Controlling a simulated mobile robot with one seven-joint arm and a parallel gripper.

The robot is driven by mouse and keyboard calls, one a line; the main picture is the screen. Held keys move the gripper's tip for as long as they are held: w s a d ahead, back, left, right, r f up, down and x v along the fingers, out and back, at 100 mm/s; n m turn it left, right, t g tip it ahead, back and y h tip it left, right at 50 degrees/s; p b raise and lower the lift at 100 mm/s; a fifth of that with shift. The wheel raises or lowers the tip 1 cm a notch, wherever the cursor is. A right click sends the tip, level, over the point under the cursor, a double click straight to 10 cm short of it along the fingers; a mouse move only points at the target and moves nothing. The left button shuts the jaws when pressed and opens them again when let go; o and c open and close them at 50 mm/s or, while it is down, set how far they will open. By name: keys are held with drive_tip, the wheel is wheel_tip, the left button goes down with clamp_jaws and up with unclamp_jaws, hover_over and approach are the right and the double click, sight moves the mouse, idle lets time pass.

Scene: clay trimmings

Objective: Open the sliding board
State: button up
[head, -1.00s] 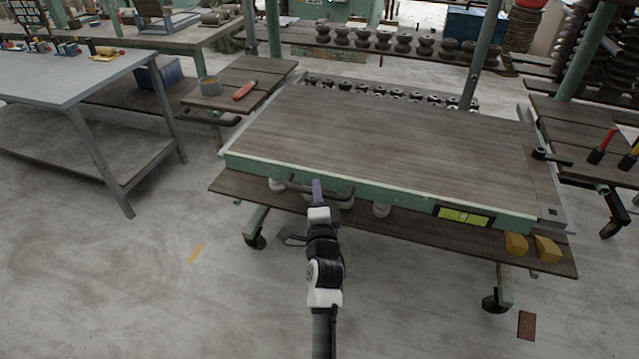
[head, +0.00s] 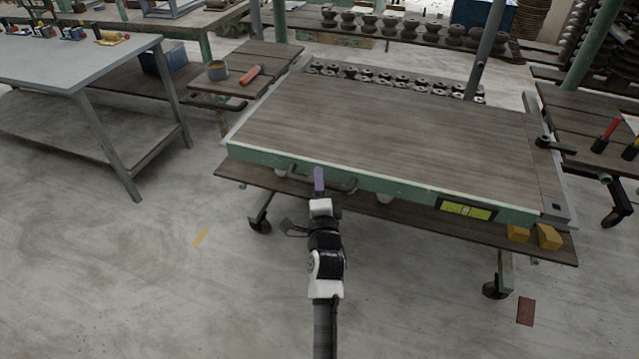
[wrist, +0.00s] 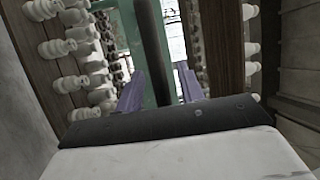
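The sliding board (head: 390,120) is a broad grey-brown wooden top with a green front edge on a wheeled cart. A dark bar handle (head: 348,186) sticks out from the left part of that edge. My gripper (head: 319,180) is at this handle, its purple fingers around it. Contact on each side is hard to see. A strip with rows of small dark and pale pieces (head: 395,80) shows behind the board's back edge.
A yellow-green level (head: 466,210) sits on the front edge. A lower shelf (head: 240,181) carries pale pieces and yellow blocks (head: 548,236). A grey table (head: 85,60) stands left. The floor (head: 180,280) is mostly clear around my arm.

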drive_tip(key=b+v, duration=0.2)
drive_tip(key=v, duration=0.5)
drive_tip(key=shift+s, duration=0.25)
idle(0.4)
